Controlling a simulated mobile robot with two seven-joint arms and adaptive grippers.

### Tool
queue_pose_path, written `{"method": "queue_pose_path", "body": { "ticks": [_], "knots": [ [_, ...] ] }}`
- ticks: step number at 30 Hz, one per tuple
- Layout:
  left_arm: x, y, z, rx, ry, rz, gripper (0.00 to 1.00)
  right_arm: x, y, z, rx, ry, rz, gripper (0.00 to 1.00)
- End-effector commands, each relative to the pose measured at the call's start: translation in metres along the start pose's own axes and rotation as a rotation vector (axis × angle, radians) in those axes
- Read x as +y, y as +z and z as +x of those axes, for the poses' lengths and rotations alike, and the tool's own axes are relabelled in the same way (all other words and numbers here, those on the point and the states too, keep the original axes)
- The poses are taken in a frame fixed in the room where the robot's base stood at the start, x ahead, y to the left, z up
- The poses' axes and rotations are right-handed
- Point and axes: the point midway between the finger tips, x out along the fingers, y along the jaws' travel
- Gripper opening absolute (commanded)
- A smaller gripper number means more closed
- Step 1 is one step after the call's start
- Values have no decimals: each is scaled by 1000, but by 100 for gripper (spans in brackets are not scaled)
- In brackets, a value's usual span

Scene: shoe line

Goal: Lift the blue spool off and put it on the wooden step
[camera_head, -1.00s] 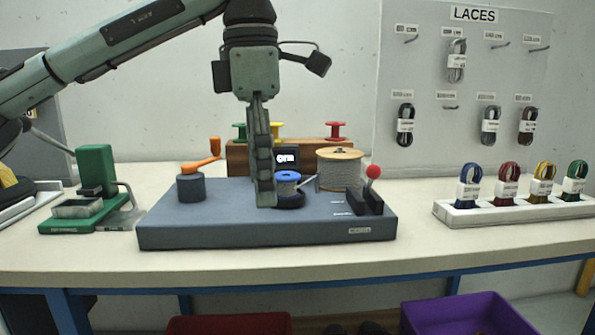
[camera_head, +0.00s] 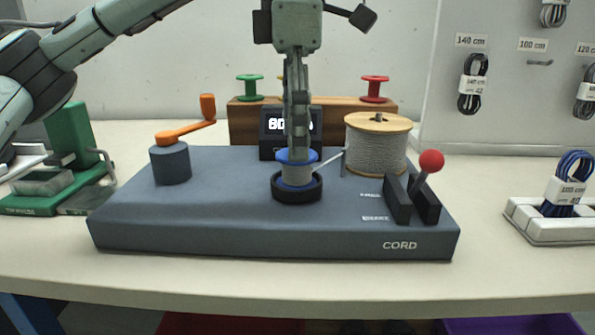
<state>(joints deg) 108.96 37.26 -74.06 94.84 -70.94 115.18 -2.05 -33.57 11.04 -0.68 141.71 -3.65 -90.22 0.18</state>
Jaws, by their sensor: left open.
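The blue spool (camera_head: 297,173), wound with grey cord, sits upright in a black round holder (camera_head: 297,194) on the grey cord machine (camera_head: 190,220). My left gripper (camera_head: 297,150) points straight down at the spool's top and covers its middle; it is open, and whether the fingers touch the spool cannot be told. The wooden step (camera_head: 343,112) stands behind the machine. A green spool (camera_head: 250,88) and a red spool (camera_head: 375,88) stand on it. A yellow spool there is mostly hidden behind my gripper. My right gripper is not in view.
A large cord reel (camera_head: 376,145) stands right of the blue spool, with a strand running towards it. A red-knobbed lever (camera_head: 430,165) and an orange crank (camera_head: 187,128) rise from the machine. A display (camera_head: 275,132) stands in front of the step.

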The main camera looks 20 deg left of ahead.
Motion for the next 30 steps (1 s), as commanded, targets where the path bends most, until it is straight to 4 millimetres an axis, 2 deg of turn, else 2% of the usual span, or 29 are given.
{"method": "queue_pose_path", "body": {
  "ticks": [1,7,14,30],
  "knots": [
    [0,0,10,1,-2,0,73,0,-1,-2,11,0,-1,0],
    [0,-1,37,1,0,-1,73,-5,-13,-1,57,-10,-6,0],
    [0,-1,41,0,0,-2,73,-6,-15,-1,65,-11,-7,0],
    [0,0,41,-1,0,-1,10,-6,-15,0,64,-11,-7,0]
  ]
}}
